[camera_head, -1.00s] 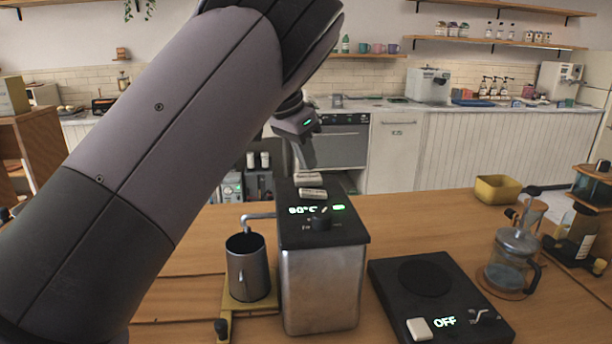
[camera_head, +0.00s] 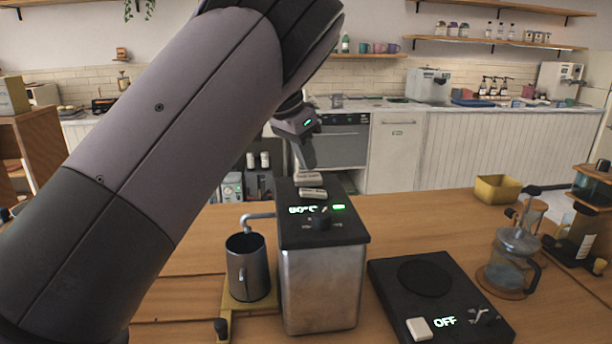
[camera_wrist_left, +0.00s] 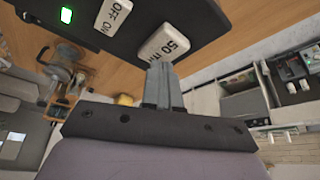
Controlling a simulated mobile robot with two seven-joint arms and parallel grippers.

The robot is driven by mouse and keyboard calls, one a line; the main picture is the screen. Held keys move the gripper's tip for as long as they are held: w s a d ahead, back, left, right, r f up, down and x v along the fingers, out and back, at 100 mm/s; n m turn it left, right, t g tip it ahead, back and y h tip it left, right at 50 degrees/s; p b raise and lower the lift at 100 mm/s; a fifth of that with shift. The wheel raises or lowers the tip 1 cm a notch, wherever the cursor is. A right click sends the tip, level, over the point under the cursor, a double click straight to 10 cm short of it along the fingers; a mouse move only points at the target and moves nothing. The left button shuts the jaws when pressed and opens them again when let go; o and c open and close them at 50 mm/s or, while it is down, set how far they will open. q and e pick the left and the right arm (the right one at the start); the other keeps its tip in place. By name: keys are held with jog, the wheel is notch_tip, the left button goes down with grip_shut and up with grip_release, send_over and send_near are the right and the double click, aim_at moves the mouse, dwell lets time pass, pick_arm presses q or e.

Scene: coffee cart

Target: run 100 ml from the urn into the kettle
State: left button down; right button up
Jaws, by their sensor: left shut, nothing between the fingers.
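The urn (camera_head: 320,285) is a steel box with a black top and a green-lit readout. Its spout (camera_head: 258,216) reaches left over the kettle (camera_head: 248,270), a dark metal jug standing upright with an open top. On the urn's top lie two pale buttons: a 50 ml button (camera_wrist_left: 163,42) and an OFF/ON switch (camera_wrist_left: 113,12). My left gripper (camera_wrist_left: 160,68) is shut and empty, its fingertips at the edge of the 50 ml button; I cannot tell whether they touch it. In the head view the left gripper (camera_head: 306,168) is above the urn's far end. No water stream is visible.
A black scale or hob (camera_head: 440,300) reading OFF is right of the urn. The kettle stands on a yellowish board (camera_head: 225,300). The counter behind the black unit is clear.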

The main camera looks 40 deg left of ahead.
pick_arm(q)
jog(key=shift+f+b, duration=0.5)
jog(key=shift+f, duration=0.4)
jog(key=shift+r, duration=0.2)
jog(key=shift+r+p, duration=0.75)
jog(key=shift+p, duration=0.25)
jog(key=shift+s+d+f, duration=0.1)
